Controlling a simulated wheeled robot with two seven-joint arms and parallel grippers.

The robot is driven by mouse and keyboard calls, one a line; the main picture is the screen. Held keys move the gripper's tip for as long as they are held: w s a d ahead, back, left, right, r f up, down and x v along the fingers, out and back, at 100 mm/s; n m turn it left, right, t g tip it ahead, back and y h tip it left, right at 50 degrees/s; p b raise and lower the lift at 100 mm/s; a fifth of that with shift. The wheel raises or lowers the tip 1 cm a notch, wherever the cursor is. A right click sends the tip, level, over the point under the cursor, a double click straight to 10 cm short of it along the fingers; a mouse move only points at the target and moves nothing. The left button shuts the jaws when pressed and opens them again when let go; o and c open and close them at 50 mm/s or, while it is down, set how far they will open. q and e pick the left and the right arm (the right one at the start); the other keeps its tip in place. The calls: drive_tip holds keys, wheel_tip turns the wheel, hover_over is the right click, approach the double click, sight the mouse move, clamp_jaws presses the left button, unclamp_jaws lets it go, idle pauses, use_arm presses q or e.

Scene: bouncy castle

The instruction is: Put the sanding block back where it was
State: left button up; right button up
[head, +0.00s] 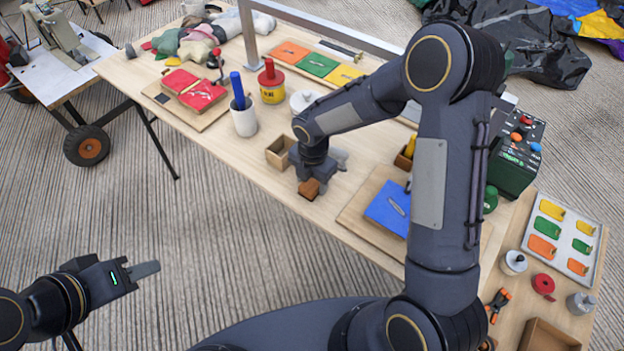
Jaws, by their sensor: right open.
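A small brown block (309,189), which looks like the sanding block, sits at the front edge of the long wooden table (255,186). My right gripper (319,178) points down right at the block, with its jaws open. The gripper hides part of the block, and I cannot tell whether they touch. A small open wooden box (281,153) stands just left of and behind the block. My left gripper (143,270) is over the floor at lower left, away from the table. It is seen side-on and holds nothing visible.
A white cup with a blue roller (244,121) and a yellow-red can (271,84) stand left of the box. A board with a blue patch (388,209) lies to the right. A tray of colored patches (563,239) lies far right. My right arm hides the table's middle.

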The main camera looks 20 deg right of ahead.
sight(315, 181)
drive_tip(key=shift+s+d+f, duration=0.3)
drive_tip(key=shift+s+f, duration=0.2)
drive_tip(key=shift+f, duration=0.1)
drive_tip(key=shift+r+p, duration=0.3)
wheel_tip(315, 181, up, 13)
drive_tip(key=s+d+r+m+p, duration=0.1)
drive_tip(key=s+d+r+m, duration=0.3)
drive_tip(key=r+m, duration=0.15)
drive_tip(key=s+d+r+m+t+y, duration=0.1)
drive_tip(key=s+m+t, duration=0.1)
drive_tip(key=s+m, duration=0.7)
drive_tip(key=s+d+r+m+t+y, duration=0.1)
drive_tip(key=s+r+m+t+y, duration=0.1)
drive_tip(key=s+m, duration=0.7)
drive_tip(key=m+t, duration=0.1)
drive_tip(key=m, duration=0.3)
drive_tip(key=shift+d+r+y, duration=0.25)
drive_tip(key=shift+d+y, duration=0.05)
